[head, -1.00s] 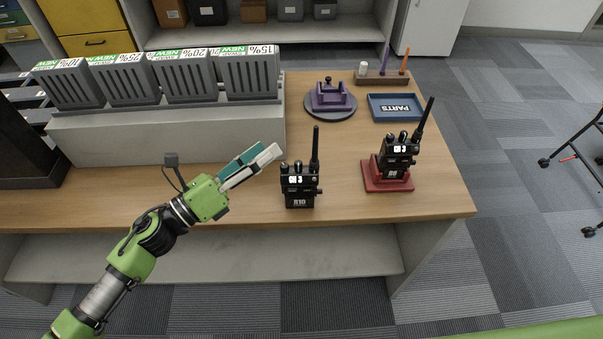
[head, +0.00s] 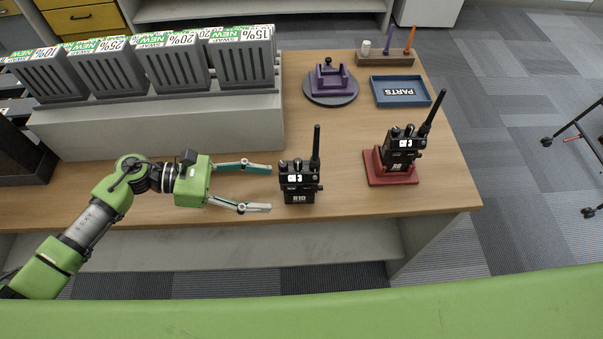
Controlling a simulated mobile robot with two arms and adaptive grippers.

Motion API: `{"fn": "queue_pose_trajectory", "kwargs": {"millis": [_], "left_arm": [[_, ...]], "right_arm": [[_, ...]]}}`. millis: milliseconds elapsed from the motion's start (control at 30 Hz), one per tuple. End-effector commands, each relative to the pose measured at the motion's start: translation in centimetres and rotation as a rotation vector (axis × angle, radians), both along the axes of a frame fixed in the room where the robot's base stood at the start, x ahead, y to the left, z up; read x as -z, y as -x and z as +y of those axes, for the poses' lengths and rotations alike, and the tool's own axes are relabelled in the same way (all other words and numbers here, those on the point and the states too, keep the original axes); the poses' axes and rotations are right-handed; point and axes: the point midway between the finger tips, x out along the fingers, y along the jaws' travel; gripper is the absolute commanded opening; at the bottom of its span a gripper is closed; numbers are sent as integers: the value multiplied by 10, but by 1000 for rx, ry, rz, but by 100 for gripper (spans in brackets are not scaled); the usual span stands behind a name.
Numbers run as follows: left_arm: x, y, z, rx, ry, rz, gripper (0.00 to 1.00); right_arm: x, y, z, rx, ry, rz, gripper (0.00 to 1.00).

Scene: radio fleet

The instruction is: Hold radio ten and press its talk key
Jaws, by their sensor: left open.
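Radio ten (head: 299,186), black with an antenna and marked R10, stands upright on the wooden table near its front edge. Its small display shows a number. My left gripper (head: 271,189) is open just left of the radio, with its two fingers pointing right toward it. The fingertips are close to the radio's left side; I cannot tell whether they touch it. The talk key is too small to make out clearly. My right gripper is not in view.
Another radio (head: 402,150), marked R8, leans in a red stand (head: 376,178) to the right. Behind are a purple fixture (head: 330,78) on a round base, a blue PARTS tray (head: 376,92) and a tool holder (head: 371,60). Grey battery bins (head: 244,60) stand on a raised block (head: 160,130).

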Motion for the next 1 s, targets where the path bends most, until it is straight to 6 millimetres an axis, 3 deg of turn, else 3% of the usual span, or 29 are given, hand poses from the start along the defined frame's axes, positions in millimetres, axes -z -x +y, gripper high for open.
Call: {"fn": "queue_pose_trajectory", "kwargs": {"millis": [267,300,500,967,1000], "left_arm": [[9,0,-41,-2,4,2,56],[16,0,-46,0,3,-1,56],[21,-1,-67,0,2,-2,56],[22,-1,-76,-3,2,0,56],[22,-1,-76,-3,2,0,51]], "right_arm": [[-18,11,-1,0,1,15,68],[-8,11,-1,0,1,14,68],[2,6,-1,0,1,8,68],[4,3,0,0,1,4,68],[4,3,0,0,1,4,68]]}}
